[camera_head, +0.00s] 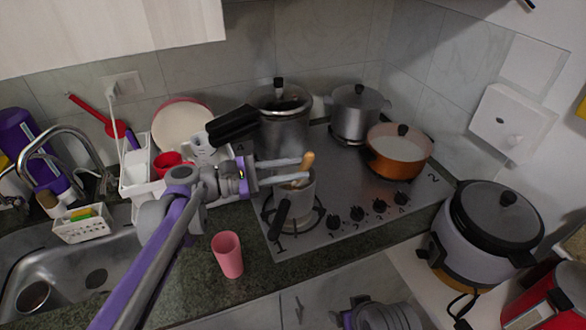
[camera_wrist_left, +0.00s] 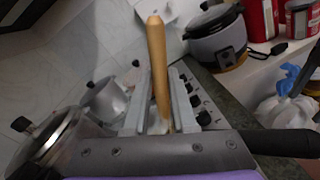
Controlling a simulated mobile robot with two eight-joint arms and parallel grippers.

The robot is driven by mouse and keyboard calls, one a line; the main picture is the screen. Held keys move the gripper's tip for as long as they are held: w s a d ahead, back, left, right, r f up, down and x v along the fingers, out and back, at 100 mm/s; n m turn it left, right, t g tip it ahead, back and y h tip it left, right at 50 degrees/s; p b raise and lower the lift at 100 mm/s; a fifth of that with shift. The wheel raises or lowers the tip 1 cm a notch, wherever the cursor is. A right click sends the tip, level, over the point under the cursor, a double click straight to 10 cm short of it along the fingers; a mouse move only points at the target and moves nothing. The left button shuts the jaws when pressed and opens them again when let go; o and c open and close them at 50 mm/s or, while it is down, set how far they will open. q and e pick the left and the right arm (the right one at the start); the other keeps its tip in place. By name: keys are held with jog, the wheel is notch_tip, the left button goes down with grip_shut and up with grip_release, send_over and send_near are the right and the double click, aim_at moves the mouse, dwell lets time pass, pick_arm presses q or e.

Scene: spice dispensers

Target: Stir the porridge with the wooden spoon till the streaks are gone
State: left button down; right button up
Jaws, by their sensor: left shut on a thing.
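My left gripper (camera_head: 303,170) is shut on the wooden spoon (camera_head: 308,159), whose light brown handle sticks up above the fingers. The spoon stands nearly upright over a small grey pot (camera_head: 304,200) with a black handle, on the front left of the hob. Its lower end is hidden by the gripper and the pot's rim. The porridge and any streaks cannot be made out. In the left wrist view the spoon handle (camera_wrist_left: 157,65) runs up between the two grey fingers. My right gripper is not in view; only a grey part of mine shows at the bottom.
A tall lidded pot (camera_head: 283,125), a grey pot (camera_head: 356,112) and an orange pot (camera_head: 398,160) stand farther back on the hob (camera_head: 375,188). A pink cup (camera_head: 228,254) stands on the counter left of the hob. A rice cooker (camera_head: 485,235) is at the right.

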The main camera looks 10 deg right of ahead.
pick_arm(q)
jog(key=s+r+p, duration=0.4)
jog(key=r, duration=0.5)
jog(key=shift+s+d+r+p, duration=0.2)
jog(key=shift+d+r+p, duration=0.15)
jog(key=shift+d+p, duration=0.1)
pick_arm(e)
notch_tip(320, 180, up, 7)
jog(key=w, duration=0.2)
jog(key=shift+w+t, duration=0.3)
pick_arm(q)
jog(key=shift+s, duration=0.1)
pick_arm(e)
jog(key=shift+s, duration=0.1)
pick_arm(q)
jog(key=shift+r, duration=0.15)
notch_tip(320, 180, up, 5)
jog(key=shift+f+p, duration=0.1)
jog(key=shift+p, duration=1)
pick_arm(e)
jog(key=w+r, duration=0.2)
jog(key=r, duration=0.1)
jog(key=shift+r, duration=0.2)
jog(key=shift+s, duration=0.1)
